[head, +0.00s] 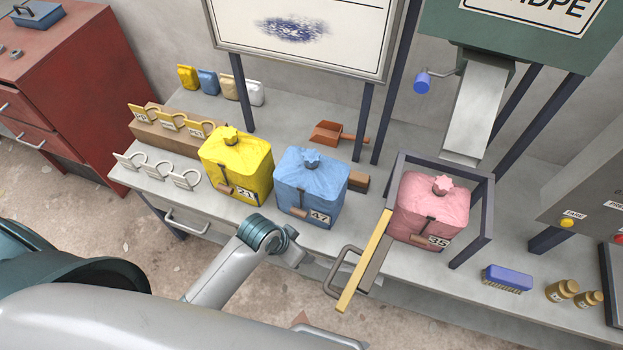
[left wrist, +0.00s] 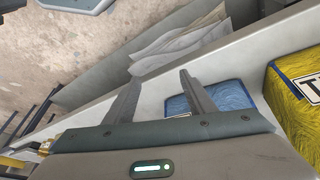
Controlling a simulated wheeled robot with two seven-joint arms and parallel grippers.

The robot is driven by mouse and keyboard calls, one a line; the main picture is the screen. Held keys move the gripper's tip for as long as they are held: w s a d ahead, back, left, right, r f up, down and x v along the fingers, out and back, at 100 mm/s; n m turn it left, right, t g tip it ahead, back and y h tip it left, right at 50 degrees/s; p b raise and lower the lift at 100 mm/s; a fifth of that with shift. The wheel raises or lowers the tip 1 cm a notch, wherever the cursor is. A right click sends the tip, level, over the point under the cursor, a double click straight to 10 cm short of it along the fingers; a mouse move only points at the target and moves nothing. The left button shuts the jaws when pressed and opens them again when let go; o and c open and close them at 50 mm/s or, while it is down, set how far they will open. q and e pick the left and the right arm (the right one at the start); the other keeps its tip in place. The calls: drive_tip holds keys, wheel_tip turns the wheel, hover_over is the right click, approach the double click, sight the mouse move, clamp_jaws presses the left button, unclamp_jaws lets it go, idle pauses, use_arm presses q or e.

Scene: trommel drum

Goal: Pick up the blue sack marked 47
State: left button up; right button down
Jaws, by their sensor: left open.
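The blue sack marked 47 (head: 311,178) stands upright on the bench, between the yellow sack marked 21 (head: 238,165) and the pink sack marked 35 (head: 430,205). It has a tied top knot and a brown handle on its front. My left gripper (head: 298,258) is in front of and below it in the head view, apart from it. In the left wrist view the left gripper (left wrist: 160,78) is open with nothing between its fingers. The blue sack (left wrist: 232,94) shows beyond its right finger, partly hidden. The yellow sack (left wrist: 305,85) is further right. My right gripper is not in view.
The pink sack stands inside a dark metal frame (head: 483,215) under a chute (head: 478,110). A yellow bar (head: 363,262) juts over the bench's front edge. A brown scoop (head: 335,133) lies behind the blue sack. A blue brush (head: 507,278) and brown jars (head: 562,290) are at right.

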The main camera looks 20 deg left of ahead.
use_arm(q)
drive_tip(key=w+d+r+m+g+h, duration=0.1)
drive_tip(key=w+d+r+m, duration=0.3)
drive_tip(key=r, duration=0.6)
drive_tip(key=w+d+r+m, duration=0.3)
drive_tip(key=w+r+m, duration=0.2)
drive_tip(key=r, duration=0.5)
drive_tip(key=w+a+r+m+g+y, duration=0.1)
drive_tip(key=w+a+r, duration=0.3)
drive_tip(key=r, duration=0.4)
drive_tip(key=w+a+r+m+g+y, duration=0.1)
drive_tip(key=w+a+r+m+y, duration=0.1)
drive_tip(key=w+a+r+m, duration=0.2)
wheel_tip(320, 180, up, 4)
drive_tip(key=shift+w+a+f+y, duration=0.1)
drive_tip(key=shift+w+a+y, duration=0.2)
drive_tip(key=shift+w+a, duration=0.6)
drive_tip(key=shift+s+a+f+p, duration=0.1)
drive_tip(key=shift+s+p, duration=0.05)
drive_tip(key=shift+p, duration=0.15)
wheel_tip(320, 180, down, 11)
drive_tip(key=p, duration=0.3)
drive_tip(key=shift+f+p, duration=0.35)
drive_tip(key=shift+f, duration=0.2)
